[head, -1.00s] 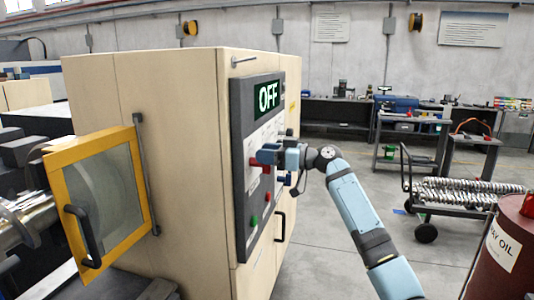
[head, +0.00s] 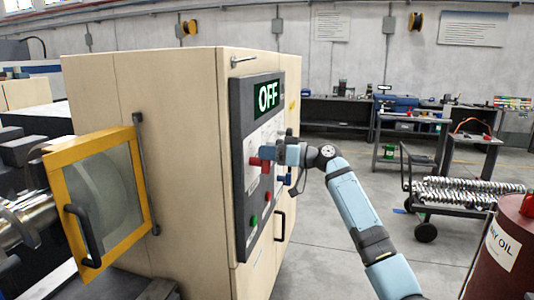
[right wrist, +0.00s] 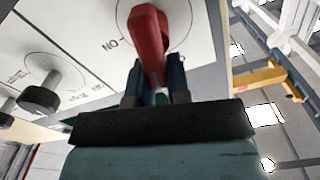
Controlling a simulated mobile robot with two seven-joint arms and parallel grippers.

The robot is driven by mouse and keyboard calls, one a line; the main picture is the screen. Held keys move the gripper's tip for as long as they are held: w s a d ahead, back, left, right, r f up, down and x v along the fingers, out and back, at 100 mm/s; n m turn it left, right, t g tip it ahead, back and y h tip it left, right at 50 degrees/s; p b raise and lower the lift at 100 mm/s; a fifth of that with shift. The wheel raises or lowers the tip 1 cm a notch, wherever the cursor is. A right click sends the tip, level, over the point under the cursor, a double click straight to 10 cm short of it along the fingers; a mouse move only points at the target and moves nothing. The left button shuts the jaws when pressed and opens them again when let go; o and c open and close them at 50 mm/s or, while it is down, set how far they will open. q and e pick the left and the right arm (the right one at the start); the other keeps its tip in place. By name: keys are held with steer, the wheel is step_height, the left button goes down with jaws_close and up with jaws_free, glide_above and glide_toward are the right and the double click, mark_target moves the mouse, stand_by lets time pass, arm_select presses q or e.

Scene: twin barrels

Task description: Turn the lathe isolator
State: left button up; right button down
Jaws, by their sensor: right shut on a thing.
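The lathe isolator is a red handle (head: 267,153) on the control panel (head: 240,150) of the beige lathe cabinet. My right gripper (head: 279,153) reaches it from the right and is shut on the handle. In the right wrist view the red handle (right wrist: 150,40) runs down between the two dark fingers (right wrist: 153,85), over a white dial plate with an "ON" mark beside it. The handle's lower end is partly hidden by the gripper. The display (head: 268,96) above reads "OFF". My left gripper is not in view.
Green (head: 253,220) and red (head: 265,196) buttons sit low on the panel. In the right wrist view, dark knobs (right wrist: 40,98) stand left of the handle. A yellow-framed door (head: 100,200) stands at the left. An oil barrel (head: 508,250) is at the right, with open floor between.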

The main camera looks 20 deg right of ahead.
steer(key=m, duration=0.3)
steer(key=shift+w+d+f+m+p, duration=0.1)
steer(key=shift+w+d+m+p, duration=0.15)
steer(key=shift+w+m+p, duration=0.15)
steer(key=m, duration=0.1)
steer(key=m+p, duration=0.1)
steer(key=m, duration=0.1)
steer(key=shift+w+d+f+m, duration=0.15)
steer(key=shift+w+f+m, duration=0.1)
steer(key=shift+f+m, duration=0.05)
steer(key=m+p, duration=0.2)
steer(key=m, duration=0.1)
steer(key=shift+w+d+f+m, duration=0.15)
steer(key=shift+w+f+m, duration=0.05)
steer(key=shift+f+m, duration=0.15)
steer(key=shift+f+m+p, duration=0.3)
steer(key=shift+m+p, duration=0.3)
steer(key=shift+m, duration=0.4)
steer(key=shift+f+m+p, duration=0.3)
steer(key=shift+m+p, duration=0.3)
steer(key=shift+m, duration=0.35)
steer(key=c, duration=1.1)
jaws_free()
steer(key=shift+f, duration=0.1)
steer(key=shift+d, duration=0.1)
